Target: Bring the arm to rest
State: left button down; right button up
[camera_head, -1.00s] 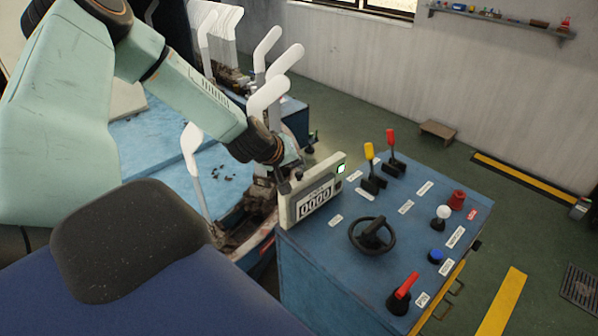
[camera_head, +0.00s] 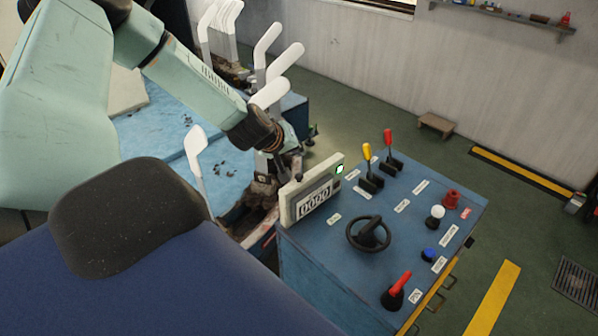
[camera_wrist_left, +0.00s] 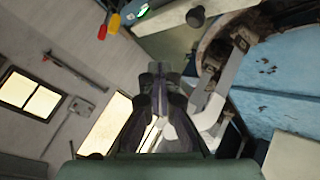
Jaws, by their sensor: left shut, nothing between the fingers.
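My left arm comes in from the upper left in the head view. Its left gripper (camera_head: 289,170) points down just behind the display box (camera_head: 312,196) on the blue control console (camera_head: 325,262). The fingertips are partly hidden there. In the left wrist view the left gripper (camera_wrist_left: 160,75) has its dark fingers together with nothing between them. White sock-shaped forms (camera_head: 268,93) stand around the wrist, and another form (camera_head: 197,160) stands left of it. My right gripper is in neither view.
The console carries a black handwheel (camera_head: 368,233), a yellow lever (camera_head: 369,165), a red lever (camera_head: 389,150) and a red-handled switch (camera_head: 397,290). A small wooden stool (camera_head: 436,124) stands on the green floor. The floor right of the console is mostly clear.

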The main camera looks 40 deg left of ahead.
pick_arm(q)
jog(key=shift+a, duration=0.1)
dwell(0.6)
jog(key=s+d+f+m+g+h+b, duration=0.1)
jog(key=s+d+f+m+g+b, duration=0.1)
jog(key=s+d+f+b, duration=0.45)
jog(key=s+d+f+m+g+b, duration=0.25)
jog(key=s+d+f, duration=0.45)
jog(key=d+f, duration=0.4)
jog(key=s+d+f+m+g+b, duration=0.2)
jog(key=s+f+b, duration=0.4)
jog(key=s+f, duration=0.4)
jog(key=s+d+f+m+g+b, duration=0.2)
jog(key=s+f+b, duration=0.4)
jog(key=s+f, duration=0.4)
jog(key=shift+s+d+m+g+b, duration=0.35)
jog(key=shift+s+d+m+b, duration=0.05)
jog(key=shift+s+d+m, duration=0.4)
jog(key=shift+w, duration=0.1)
